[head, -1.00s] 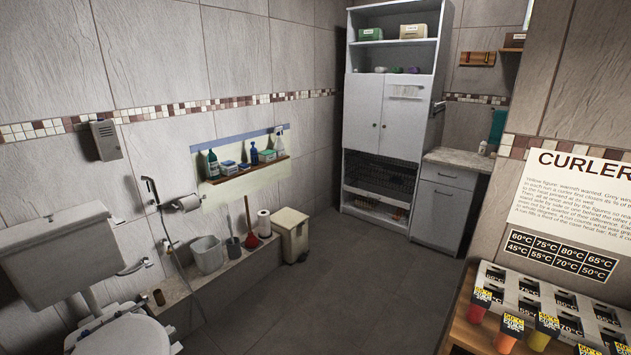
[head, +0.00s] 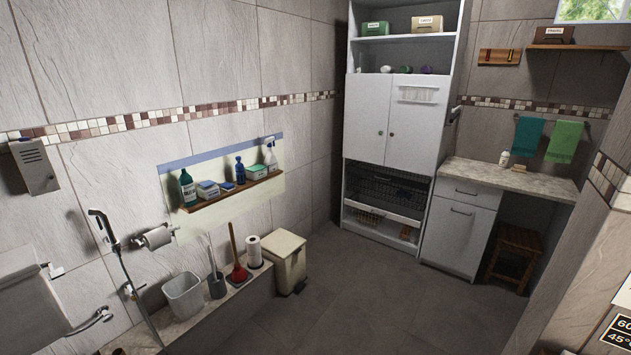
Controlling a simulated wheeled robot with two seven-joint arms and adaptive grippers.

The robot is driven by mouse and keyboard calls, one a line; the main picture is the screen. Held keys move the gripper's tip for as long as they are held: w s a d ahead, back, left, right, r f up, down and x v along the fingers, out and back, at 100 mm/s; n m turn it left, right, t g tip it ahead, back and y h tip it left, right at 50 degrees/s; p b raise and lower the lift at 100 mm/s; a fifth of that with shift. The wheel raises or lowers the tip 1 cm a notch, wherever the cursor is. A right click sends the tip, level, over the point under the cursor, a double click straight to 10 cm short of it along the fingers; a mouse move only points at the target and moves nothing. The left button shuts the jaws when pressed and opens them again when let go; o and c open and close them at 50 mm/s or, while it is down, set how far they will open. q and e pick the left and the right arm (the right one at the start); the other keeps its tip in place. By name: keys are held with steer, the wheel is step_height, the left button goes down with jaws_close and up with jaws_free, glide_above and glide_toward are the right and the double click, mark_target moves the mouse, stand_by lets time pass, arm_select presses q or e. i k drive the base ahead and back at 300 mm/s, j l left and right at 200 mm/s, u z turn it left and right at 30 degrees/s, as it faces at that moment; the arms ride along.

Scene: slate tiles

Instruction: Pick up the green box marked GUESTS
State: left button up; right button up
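A green box (head: 375,29) with a small white label stands on the upper open shelf of the tall white cabinet (head: 386,132), at the back of the room. The label is too small to read for certain. A beige box (head: 427,24) with a label stands to its right on the same shelf, apart from it. A brown labelled box (head: 554,36) stands on a wooden wall shelf further right. Neither of my grippers is in view.
Grey floor (head: 345,305) is clear before the cabinet. A beige pedal bin (head: 287,262) stands left of it beside a ledge with a bucket (head: 183,296) and a red plunger (head: 237,270). A counter (head: 510,178) and a stool (head: 515,256) are right.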

mark_target(373, 29)
steer(key=i+j+z, duration=0.2)
steer(key=i, duration=0.85)
steer(key=i+z, duration=0.35)
steer(key=i, duration=0.6)
steer(key=i+z, duration=0.35)
steer(key=i, duration=0.6)
